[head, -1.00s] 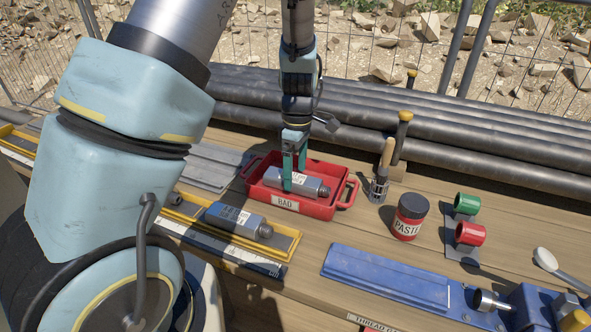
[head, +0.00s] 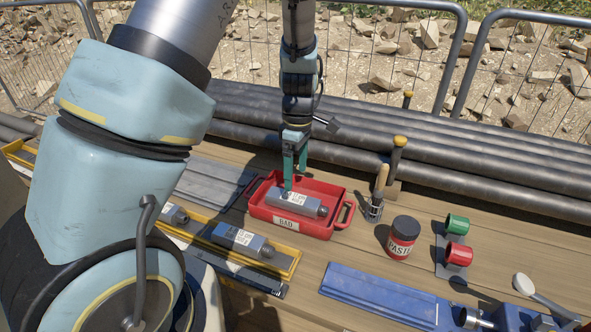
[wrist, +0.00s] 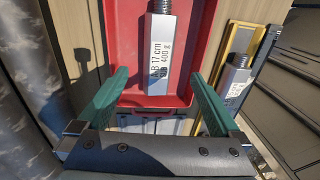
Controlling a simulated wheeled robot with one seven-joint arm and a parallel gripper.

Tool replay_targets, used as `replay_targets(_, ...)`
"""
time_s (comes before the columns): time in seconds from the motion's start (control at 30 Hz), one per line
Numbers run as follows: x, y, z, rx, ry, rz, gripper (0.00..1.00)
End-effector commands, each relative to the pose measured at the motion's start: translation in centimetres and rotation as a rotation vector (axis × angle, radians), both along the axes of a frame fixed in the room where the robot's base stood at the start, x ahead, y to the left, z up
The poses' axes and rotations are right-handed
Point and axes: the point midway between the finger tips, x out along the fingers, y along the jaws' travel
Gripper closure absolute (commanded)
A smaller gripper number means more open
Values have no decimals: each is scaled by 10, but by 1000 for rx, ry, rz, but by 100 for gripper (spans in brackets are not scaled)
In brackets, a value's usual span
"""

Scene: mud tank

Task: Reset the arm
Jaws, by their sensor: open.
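My gripper (head: 295,172) hangs pointing down over the back left part of the red tray marked BAD (head: 286,223). Its green fingers are spread apart with nothing between them; the wrist view shows the open gripper (wrist: 160,95) too. A grey metal cylinder with a threaded end and a white label (head: 297,203) lies in the red tray. In the wrist view the labelled cylinder (wrist: 157,60) lies ahead of the fingers, apart from them; its label reads 17 cm and 400 g.
A yellow-edged tray (head: 285,268) with similar grey cylinders (head: 240,240) lies in front of the red tray. A paste jar (head: 402,237), a wire cup with a brush (head: 373,205), red and green rings (head: 457,240) and a blue fixture (head: 375,293) stand to the right. Dark pipes (head: 420,160) run behind.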

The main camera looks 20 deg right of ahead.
Motion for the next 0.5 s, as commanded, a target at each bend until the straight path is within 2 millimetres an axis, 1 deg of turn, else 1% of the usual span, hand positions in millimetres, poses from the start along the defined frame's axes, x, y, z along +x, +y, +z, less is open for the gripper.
replay_targets(0.17,0,1,1,-2,0,-2,0)
replay_targets(0.27,4,14,7,-12,1,-29,0)
replay_targets(0.37,9,42,23,-41,-3,-109,0)
replay_targets(0.47,10,85,45,-75,-19,-243,0)
replay_targets(0.5,9,103,54,-86,-31,-306,0)
